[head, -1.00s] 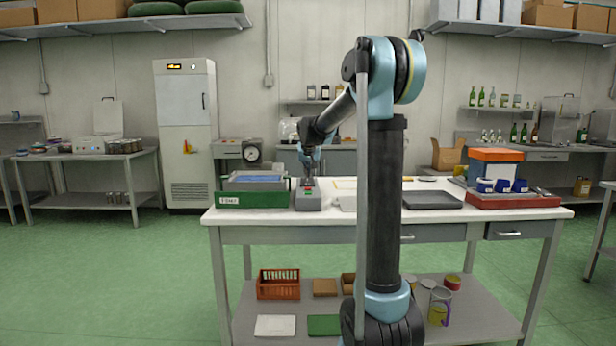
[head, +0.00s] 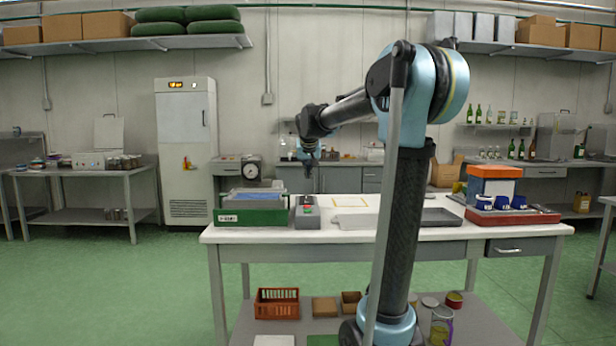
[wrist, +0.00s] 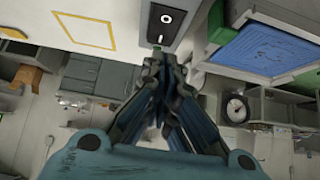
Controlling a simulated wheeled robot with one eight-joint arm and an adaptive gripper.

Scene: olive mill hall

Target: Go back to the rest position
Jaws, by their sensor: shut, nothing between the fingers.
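My gripper (head: 308,172) hangs above the work table (head: 340,236), over the grey switch box (head: 307,212) and clear of it. In the wrist view my gripper (wrist: 160,62) is shut, its fingertips together with nothing between them. In the wrist view the box (wrist: 165,22) shows a dark plate with a white circle and bar, just past the fingertips.
A green crate (head: 252,217) with a blue-topped tray stands left of the box. A dark tray (head: 436,217), an orange-and-white unit (head: 494,180) and a red tray with blue cups (head: 512,219) stand to the right. Air above the table is open.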

